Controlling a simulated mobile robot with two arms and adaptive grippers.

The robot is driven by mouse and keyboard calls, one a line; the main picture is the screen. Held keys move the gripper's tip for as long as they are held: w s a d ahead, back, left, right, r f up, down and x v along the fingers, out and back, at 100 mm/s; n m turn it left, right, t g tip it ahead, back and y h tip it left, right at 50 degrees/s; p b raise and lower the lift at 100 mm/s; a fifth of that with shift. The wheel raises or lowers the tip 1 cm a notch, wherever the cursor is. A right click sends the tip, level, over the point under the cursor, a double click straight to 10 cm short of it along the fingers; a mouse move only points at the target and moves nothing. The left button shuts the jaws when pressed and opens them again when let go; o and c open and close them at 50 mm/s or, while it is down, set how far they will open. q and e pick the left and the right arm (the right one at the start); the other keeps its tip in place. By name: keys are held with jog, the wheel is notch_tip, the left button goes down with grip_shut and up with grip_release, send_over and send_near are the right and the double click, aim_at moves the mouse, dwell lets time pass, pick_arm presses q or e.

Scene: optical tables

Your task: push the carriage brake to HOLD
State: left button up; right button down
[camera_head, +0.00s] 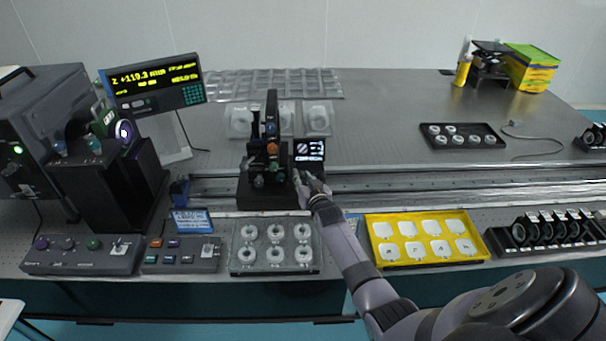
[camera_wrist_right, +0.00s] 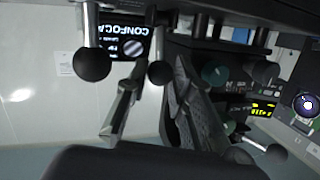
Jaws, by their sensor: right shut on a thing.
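The carriage (camera_head: 266,196) is a black block on the long rail, carrying a dark upright stack with coloured knobs and a small lit screen (camera_head: 309,150). My right gripper (camera_head: 306,184) is at the carriage's right front side, below that screen. In the right wrist view the right gripper (camera_wrist_right: 155,78) has its fingertips closed around a ball-ended lever (camera_wrist_right: 160,72). A second ball-ended lever (camera_wrist_right: 92,65) hangs beside it, clear of the fingers. I cannot read a HOLD mark, and I cannot tell the brake's position. My left gripper is not in view.
A clear tray of round parts (camera_head: 236,268) lies in front of the carriage. A yellow tray (camera_head: 378,244) lies right of my forearm. Control boxes (camera_head: 75,262) and a readout (camera_head: 152,84) stand left. The rail (camera_head: 420,182) runs clear to the right.

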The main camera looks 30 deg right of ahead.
jog(key=g+p, duration=0.1)
jog(key=w+d+r+g+y+p, duration=0.1)
jog(key=p, duration=0.1)
jog(key=shift+w+r+m+g, duration=0.2)
jog(key=shift+r+m+g, duration=0.05)
jog(key=shift+m+g, duration=0.05)
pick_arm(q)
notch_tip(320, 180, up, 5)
pick_arm(e)
jog(key=shift+w+d+g+y+p, duration=0.25)
jog(key=shift+w+g+y+p, duration=0.2)
jog(key=shift+g, duration=0.25)
jog(key=shift+w+d+f+m+g+y+b, duration=0.1)
jog(key=shift+w+d+m+g+y+b, duration=0.1)
jog(key=shift+w+g+b, duration=0.15)
jog(key=shift+w+d+f+m+g+y+b, duration=0.1)
jog(key=shift+g+y+b, duration=0.1)
jog(key=shift+g, duration=0.25)
jog(key=shift+w+d+f+g+y+b, duration=0.15)
jog(key=shift+w+g+y+b, duration=0.15)
jog(key=shift+g+b, duration=0.45)
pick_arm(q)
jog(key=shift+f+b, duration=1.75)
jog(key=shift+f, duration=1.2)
pick_arm(e)
jog(key=shift+w+d+m+g+y, duration=0.2)
jog(key=shift+w+m+g+y, duration=0.15)
jog(key=shift+g, duration=0.4)
